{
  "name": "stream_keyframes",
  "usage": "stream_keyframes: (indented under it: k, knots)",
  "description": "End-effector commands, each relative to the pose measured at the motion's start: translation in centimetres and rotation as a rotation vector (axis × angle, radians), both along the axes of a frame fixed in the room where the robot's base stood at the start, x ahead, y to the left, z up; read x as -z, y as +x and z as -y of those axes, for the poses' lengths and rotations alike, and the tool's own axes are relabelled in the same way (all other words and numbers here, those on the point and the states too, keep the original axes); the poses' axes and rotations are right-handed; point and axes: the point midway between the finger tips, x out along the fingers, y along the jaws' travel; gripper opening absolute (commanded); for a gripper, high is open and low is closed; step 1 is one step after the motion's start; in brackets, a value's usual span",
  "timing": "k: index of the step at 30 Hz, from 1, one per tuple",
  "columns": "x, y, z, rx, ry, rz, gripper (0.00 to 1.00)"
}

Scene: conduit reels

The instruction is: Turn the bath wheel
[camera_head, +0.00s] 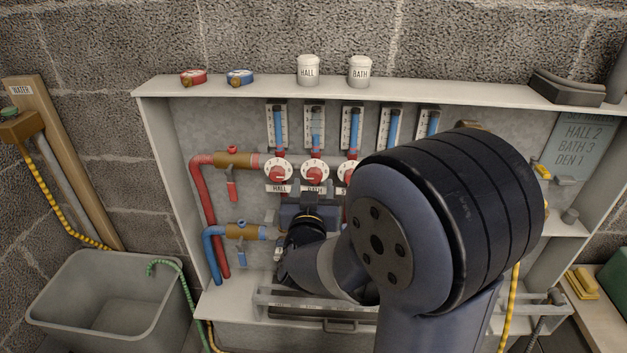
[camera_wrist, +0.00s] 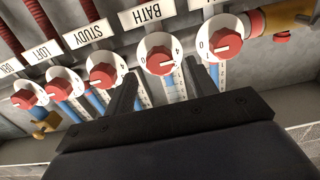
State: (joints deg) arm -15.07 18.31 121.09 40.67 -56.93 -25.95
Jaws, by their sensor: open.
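The bath wheel (camera_head: 315,172) is a red knob on a white numbered dial, second from the left in the row. In the wrist view the bath wheel (camera_wrist: 160,60) sits under the BATH label (camera_wrist: 147,14), with a white mark on its knob. My gripper (camera_wrist: 163,70) is open, its two dark fingers to either side of the bath wheel. No contact with the knob shows. In the head view my gripper (camera_head: 308,203) is just below the wheel and in front of the panel; its fingertips are hard to make out.
The hall wheel (camera_head: 277,170) and the study wheel (camera_wrist: 105,70) flank it closely. Gauge tubes (camera_head: 277,127) with blue columns stand above. Red pipe (camera_head: 205,215) and blue pipe (camera_head: 211,255) run at the left. A rail (camera_head: 275,300) crosses below. My arm hides the panel's right part.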

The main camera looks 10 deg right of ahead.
Motion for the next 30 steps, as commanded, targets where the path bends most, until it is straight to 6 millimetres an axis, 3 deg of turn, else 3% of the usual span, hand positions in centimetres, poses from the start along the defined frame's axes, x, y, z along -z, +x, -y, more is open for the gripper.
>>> stream_keyframes:
  k: [6,12,19,30]
  knots:
    - [-0.1,-4.4,-1.6,-0.007,0.000,0.000,0.54]
    - [0.0,-6.6,-2.3,-0.004,-0.001,-0.001,0.54]
    - [0.0,-7.2,-2.4,-0.001,-0.001,0.000,0.54]
    - [0.1,-6.6,-2.1,0.001,-0.001,-0.001,0.54]
